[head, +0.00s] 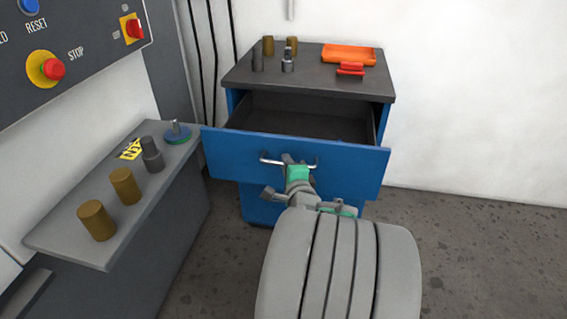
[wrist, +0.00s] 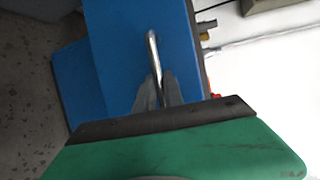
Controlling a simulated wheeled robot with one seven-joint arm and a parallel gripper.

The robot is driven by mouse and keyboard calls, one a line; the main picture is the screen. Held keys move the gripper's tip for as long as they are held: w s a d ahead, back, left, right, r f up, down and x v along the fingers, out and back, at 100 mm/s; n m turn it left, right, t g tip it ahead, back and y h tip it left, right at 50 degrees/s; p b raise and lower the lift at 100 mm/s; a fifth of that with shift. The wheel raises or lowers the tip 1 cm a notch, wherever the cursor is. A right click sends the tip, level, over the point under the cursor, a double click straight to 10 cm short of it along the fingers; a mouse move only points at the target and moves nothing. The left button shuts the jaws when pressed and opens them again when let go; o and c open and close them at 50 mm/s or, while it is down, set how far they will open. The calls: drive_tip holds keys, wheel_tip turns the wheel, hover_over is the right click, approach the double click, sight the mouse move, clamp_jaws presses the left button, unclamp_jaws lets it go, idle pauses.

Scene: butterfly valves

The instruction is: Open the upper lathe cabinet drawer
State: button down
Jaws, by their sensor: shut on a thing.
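The lathe cabinet (head: 310,85) is blue with a dark top and stands at the back in the head view. Its upper drawer (head: 235,150) is pulled out, and its dark inside shows. The drawer's silver bar handle (head: 268,160) runs across the front. My gripper (head: 292,165) is at the handle, its fingers closed around the bar. In the wrist view the handle (wrist: 152,45) rises from between the gripper fingers (wrist: 158,92) against the blue drawer front (wrist: 118,50). Part of the handle is hidden behind the gripper.
On the cabinet top are an orange tray (head: 349,54), a red piece (head: 351,69) and several small cylinders. At left, a grey ledge (head: 65,225) holds brown cylinders (head: 97,220) and other parts, below a control panel (head: 70,40). Floor to the right is clear.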

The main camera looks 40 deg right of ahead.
drive_tip(key=shift+s+d+f, duration=0.1)
drive_tip(key=c, duration=1.7)
unclamp_jaws()
drive_tip(key=shift+s+d, duration=0.1)
drive_tip(key=shift+o, duration=1.2)
drive_tip(key=p+v, duration=0.1)
drive_tip(key=v, duration=0.6)
drive_tip(key=shift+s+a, duration=0.25)
drive_tip(key=shift+a, duration=0.05)
drive_tip(key=shift+r, duration=0.2)
